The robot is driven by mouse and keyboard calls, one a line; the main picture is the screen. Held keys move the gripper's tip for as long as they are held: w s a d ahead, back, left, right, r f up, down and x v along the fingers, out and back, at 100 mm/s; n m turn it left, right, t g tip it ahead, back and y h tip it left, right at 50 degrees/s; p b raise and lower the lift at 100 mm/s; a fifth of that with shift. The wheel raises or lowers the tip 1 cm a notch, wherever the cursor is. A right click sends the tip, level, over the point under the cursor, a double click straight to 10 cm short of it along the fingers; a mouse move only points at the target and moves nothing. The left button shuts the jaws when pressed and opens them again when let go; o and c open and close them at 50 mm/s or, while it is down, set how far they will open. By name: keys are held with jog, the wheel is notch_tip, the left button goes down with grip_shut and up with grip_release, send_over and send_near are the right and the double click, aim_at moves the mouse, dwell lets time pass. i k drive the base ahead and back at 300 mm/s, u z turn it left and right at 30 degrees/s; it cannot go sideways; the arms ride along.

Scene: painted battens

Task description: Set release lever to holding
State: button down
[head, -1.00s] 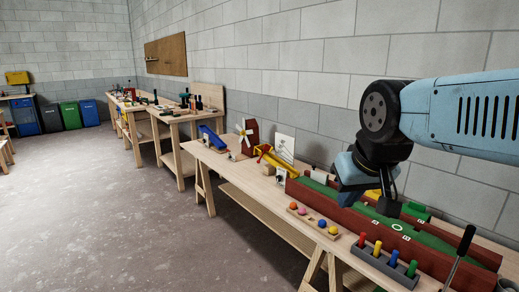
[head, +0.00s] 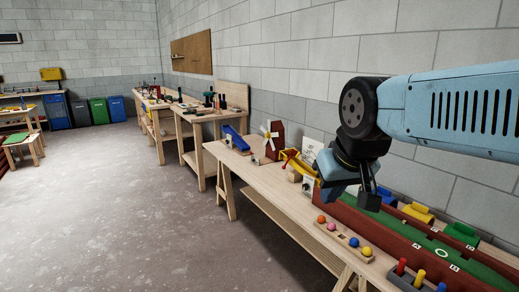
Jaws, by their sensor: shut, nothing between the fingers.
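My gripper (head: 372,201) points down above the long green trough (head: 415,237) with dark red walls, and its fingers are together with nothing in them. It is apart from the things on the bench. A yellow chute (head: 304,168) stands on the bench to the left of my gripper, with a small red part (head: 290,156) at its upper end. I cannot tell whether that red part is the release lever, or how any lever is set. My arm covers part of the bench behind the trough.
The bench (head: 268,187) also carries a blue ramp (head: 236,139), a windmill (head: 272,139), a tray of coloured balls (head: 345,238) and a peg block (head: 408,281). Yellow and green pieces (head: 418,213) lie behind the trough. The floor (head: 130,220) to the left is open.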

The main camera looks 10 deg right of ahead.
aim_at(293, 152)
jog(key=u, duration=0.2)
jog(key=i, duration=1.3)
jog(key=z, duration=0.2)
